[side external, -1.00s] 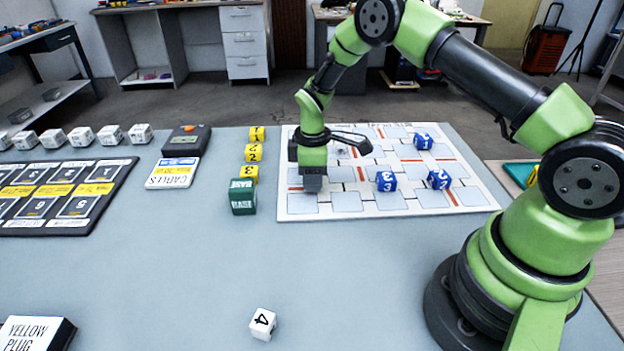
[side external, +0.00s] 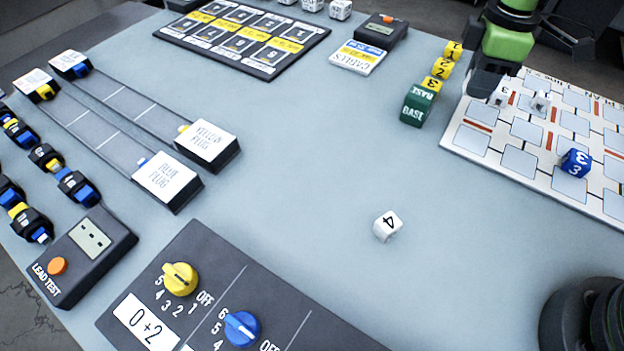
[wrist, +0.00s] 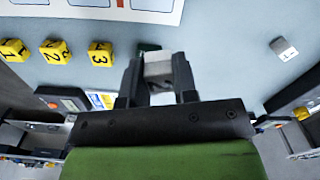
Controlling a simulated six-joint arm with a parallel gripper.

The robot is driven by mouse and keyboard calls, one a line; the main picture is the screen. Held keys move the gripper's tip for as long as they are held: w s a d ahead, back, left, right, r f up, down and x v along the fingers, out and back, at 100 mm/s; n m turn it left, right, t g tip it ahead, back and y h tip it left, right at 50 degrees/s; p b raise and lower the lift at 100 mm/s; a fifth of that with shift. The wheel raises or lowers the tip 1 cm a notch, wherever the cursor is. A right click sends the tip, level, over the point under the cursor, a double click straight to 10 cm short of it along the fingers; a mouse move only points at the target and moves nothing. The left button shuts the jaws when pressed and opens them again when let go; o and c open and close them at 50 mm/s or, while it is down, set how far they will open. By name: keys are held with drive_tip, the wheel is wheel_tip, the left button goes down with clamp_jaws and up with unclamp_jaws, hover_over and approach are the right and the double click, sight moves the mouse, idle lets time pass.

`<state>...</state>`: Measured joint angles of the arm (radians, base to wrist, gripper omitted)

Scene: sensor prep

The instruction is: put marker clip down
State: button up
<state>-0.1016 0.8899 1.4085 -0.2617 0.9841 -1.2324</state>
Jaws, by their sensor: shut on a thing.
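My gripper (side external: 488,88) is at the upper right of the side view, over the left part of the white board (side external: 470,140). In the wrist view its two fingers (wrist: 158,92) are closed on a white cube with a dark mark (wrist: 158,68), which I take as the marker clip. In the side view a white cube marked 3 (side external: 499,98) shows by the fingertips, seemingly the same one. Whether it touches the board is unclear.
A blue cube (side external: 575,163) is on the board. A white cube marked 4 (side external: 387,226) sits on open table. A dial panel (side external: 230,285) lies in front.

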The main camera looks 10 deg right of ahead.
drive_tip(key=s+a+n, duration=0.4)
drive_tip(key=a+n, duration=0.3)
drive_tip(key=a, duration=0.8)
drive_tip(key=n, duration=0.8)
hover_over(324, 238)
wheel_tip(324, 238, down, 10)
drive_tip(key=shift+f, duration=0.25)
drive_tip(key=o, duration=0.9)
drive_tip(key=shift+f, duration=0.15)
wheel_tip(324, 238, up, 12)
drive_tip(key=shift+r, duration=0.2)
